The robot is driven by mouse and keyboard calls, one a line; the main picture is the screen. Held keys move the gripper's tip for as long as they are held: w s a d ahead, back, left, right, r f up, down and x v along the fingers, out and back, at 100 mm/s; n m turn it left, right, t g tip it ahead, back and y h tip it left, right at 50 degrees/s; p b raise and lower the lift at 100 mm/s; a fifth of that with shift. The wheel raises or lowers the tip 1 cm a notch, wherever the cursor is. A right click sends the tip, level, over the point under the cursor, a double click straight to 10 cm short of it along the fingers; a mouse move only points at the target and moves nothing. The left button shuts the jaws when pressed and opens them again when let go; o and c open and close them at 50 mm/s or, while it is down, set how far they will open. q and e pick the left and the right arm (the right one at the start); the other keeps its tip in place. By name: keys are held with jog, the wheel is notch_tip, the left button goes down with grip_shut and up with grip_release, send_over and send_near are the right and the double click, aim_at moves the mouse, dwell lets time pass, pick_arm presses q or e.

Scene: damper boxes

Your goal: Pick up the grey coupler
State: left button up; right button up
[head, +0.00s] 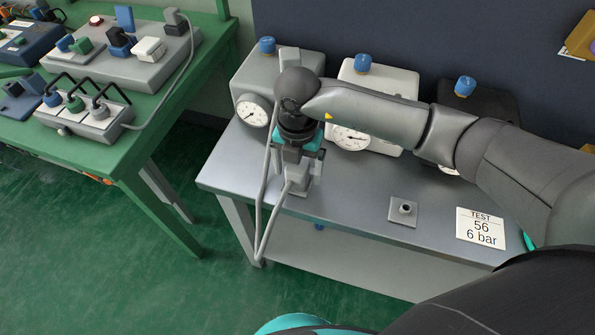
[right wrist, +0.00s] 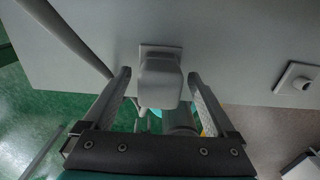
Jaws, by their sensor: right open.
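The grey coupler (head: 300,184) stands near the front left edge of the grey bench, with a grey hose looping down from it past the edge. My right gripper (head: 299,168) is directly above it, pointing down, and hides part of it. In the right wrist view, the coupler (right wrist: 160,82) is a blocky grey body on a square plate. It lies between the two fingers of my right gripper (right wrist: 159,74), which are open, with a gap visible on each side. My left gripper is not in view.
A bare port on a square plate (head: 403,210) and a "TEST 56 6 bar" card (head: 481,226) are right on the bench (head: 350,200). Grey, white and black gauge boxes (head: 262,80) stand behind. A green table (head: 150,120) with devices is at left.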

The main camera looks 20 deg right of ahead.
jog(key=shift+f, duration=0.85)
jog(key=shift+r, duration=0.1)
jog(key=shift+c, duration=0.2)
grip_shut()
